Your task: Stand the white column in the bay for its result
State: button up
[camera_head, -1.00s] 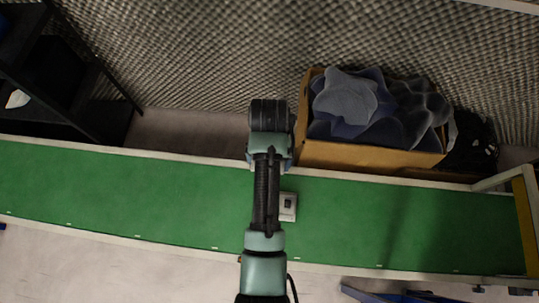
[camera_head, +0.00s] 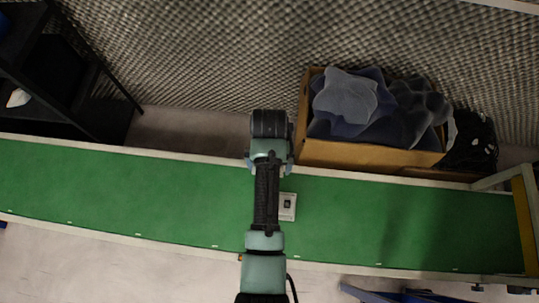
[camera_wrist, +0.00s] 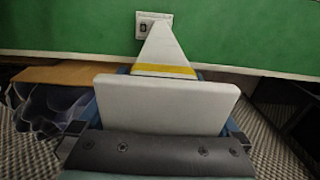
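In the wrist view the white column (camera_wrist: 162,48) extends away from the camera, narrowing to its far end, with a yellow band near my gripper. My gripper (camera_wrist: 164,73) has blue fingers on both sides of the column and appears shut on it; a pale panel hides the near part of the grip. In the head view my gripper (camera_head: 270,167) is over the back edge of the green bench, and my arm hides the column. A small white plate with a dark square (camera_head: 287,206) lies on the bench right of my arm; it also shows in the wrist view (camera_wrist: 145,25), beside the column's far end. I cannot identify the bay.
The green bench top (camera_head: 120,195) is clear on both sides. A cardboard box (camera_head: 365,157) of grey-blue foam stands behind it, right of my gripper. A dark shelf (camera_head: 60,85) is at the back left. A yellow-edged frame (camera_head: 524,220) stands at the right end.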

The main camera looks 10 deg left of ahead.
notch_tip(320, 180, up, 11)
jog(key=shift+r+p, duration=0.2)
jog(key=shift+p, duration=0.2)
jog(key=shift+r+p, duration=0.45)
jog(key=shift+p, duration=0.05)
jog(key=shift+w, duration=0.1)
